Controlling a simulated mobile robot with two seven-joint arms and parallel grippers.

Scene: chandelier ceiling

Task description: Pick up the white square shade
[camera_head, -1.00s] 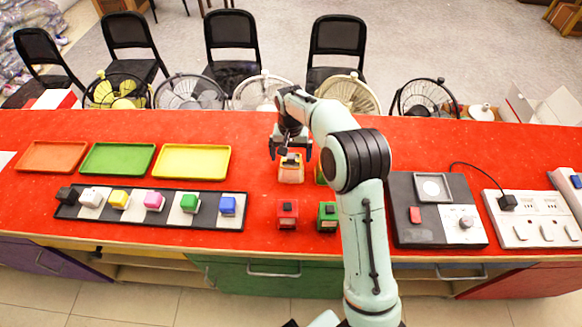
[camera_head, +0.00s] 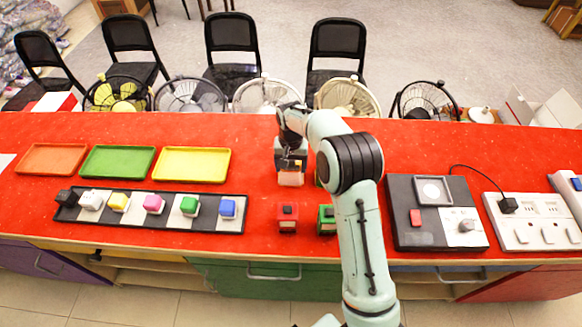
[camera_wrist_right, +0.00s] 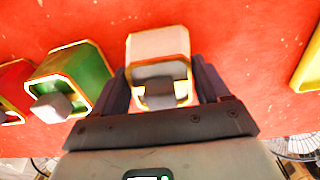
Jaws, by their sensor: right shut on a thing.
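The white square shade (camera_wrist_right: 158,44) has a pale side and a gold rim in the right wrist view, with a grey knob facing the camera. My right gripper (camera_wrist_right: 160,88) has a finger on each side of it and is shut on it. In the head view the shade (camera_head: 290,180) looks pale orange and sits at the table surface under my right gripper (camera_head: 291,163). I cannot tell whether it still touches the table. My left gripper is not in view.
A green shade (camera_wrist_right: 88,72) and a red one (camera_wrist_right: 14,78) stand beside it. A red block (camera_head: 287,218) and a green block (camera_head: 326,220) are nearer the front edge. Trays, including a yellow one (camera_head: 191,148), and a strip of coloured cubes lie left; a switch panel (camera_head: 404,232) is right.

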